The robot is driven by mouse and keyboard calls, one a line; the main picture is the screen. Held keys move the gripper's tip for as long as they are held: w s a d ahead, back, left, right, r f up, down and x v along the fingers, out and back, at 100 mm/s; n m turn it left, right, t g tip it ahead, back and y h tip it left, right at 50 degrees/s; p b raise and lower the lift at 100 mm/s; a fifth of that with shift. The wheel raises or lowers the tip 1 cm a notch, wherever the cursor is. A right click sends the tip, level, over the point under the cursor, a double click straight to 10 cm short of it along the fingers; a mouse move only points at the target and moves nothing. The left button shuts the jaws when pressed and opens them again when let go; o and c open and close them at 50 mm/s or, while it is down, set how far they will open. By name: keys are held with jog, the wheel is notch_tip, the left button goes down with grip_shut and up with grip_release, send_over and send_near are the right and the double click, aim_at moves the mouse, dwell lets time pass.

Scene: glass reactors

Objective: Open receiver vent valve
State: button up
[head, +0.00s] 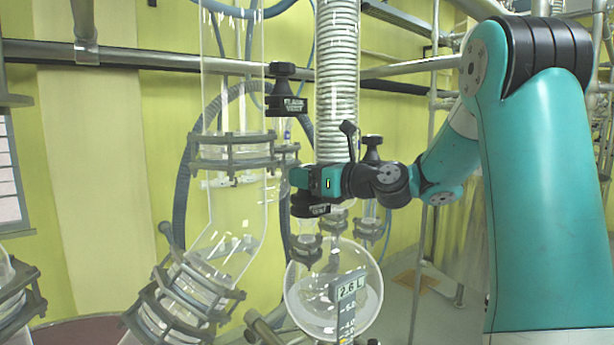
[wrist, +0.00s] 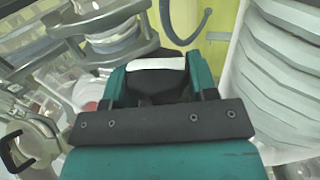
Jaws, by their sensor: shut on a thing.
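My gripper (head: 303,179) is beside the glass column in the head view, reaching in from the right. In the wrist view its teal fingers (wrist: 158,80) are closed around a black valve handle with a white strip on top. The receiver vent valve (head: 312,209) shows as a black block with small white lettering just below the gripper; its upper part is hidden by the fingers. I cannot tell how far the handle is turned. The round glass receiver (head: 304,294) hangs below, with a "2.6 L" display (head: 351,288) in front.
A similar black valve labelled "FLASK VENT" (head: 287,104) stands just above and left of my gripper. The clamped glass column (head: 234,110) is close on the left. A coiled condenser (head: 337,80) rises behind. Metal rails (head: 150,58) cross the back.

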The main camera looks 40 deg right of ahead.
jog(key=shift+n+g+y, duration=0.3)
jog(key=shift+n+y, duration=0.2)
jog(key=shift+y, duration=0.2)
jog(key=o, duration=0.9)
